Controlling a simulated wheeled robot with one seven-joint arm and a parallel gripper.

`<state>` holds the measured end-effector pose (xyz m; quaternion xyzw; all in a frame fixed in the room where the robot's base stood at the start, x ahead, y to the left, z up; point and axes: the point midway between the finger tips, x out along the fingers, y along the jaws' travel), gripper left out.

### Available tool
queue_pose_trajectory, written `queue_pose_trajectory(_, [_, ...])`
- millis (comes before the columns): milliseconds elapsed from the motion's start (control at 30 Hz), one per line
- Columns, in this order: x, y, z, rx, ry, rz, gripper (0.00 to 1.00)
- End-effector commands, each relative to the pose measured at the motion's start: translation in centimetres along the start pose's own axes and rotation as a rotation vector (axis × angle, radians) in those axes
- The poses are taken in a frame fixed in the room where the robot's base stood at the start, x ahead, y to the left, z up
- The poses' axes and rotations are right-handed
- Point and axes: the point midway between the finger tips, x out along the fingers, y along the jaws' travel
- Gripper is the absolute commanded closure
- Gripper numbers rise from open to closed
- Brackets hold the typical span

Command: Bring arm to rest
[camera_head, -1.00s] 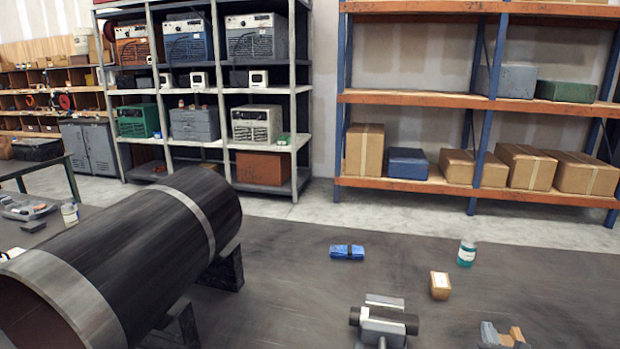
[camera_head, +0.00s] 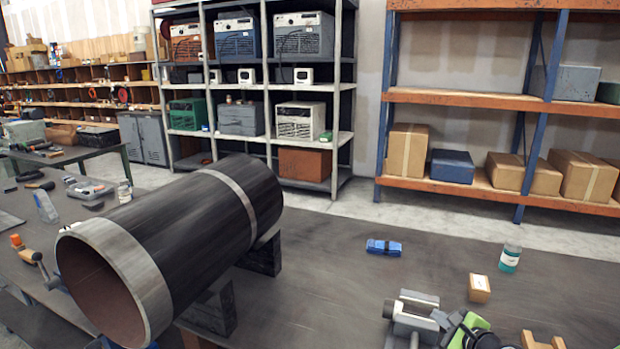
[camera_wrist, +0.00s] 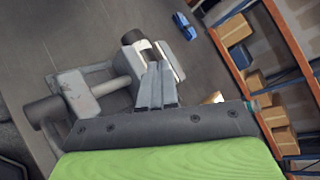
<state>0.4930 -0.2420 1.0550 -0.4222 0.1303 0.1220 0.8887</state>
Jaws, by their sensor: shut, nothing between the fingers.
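My gripper shows in the wrist view (camera_wrist: 157,85) with its two fingers together and nothing between them. In the head view, part of my green and black arm end (camera_head: 478,332) shows at the bottom right, with the fingertips not clearly seen. It is beside a grey vise-like clamp (camera_head: 413,318) on the table. In the wrist view the clamp (camera_wrist: 95,88) lies beyond the fingers; I cannot tell whether they touch it. The large black pipe (camera_head: 185,235), with a bare metal band at its open end, rests on dark supports at the left.
A blue packet (camera_head: 384,247), a small cardboard box (camera_head: 479,289) and a teal-labelled jar (camera_head: 510,258) stand on the dark table. A wooden piece (camera_head: 542,340) is at the lower right edge. Shelves (camera_head: 455,100) stand behind. The table between pipe and clamp is clear.

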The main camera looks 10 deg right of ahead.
Motion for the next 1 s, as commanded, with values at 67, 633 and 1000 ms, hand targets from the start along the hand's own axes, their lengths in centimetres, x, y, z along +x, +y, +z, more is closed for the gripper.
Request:
queue_pose_trajectory(67, [0.3, 2.7, 4.7, -0.258, -0.016, 0.151, 1.0])
queue_pose_trajectory(633, [-22.8, 17.6, 20.3, -1.891, -0.174, 0.827, 1.0])
queue_pose_trajectory(1000, [-28.8, 20.1, 18.9, -2.074, -0.286, 0.867, 1.0])
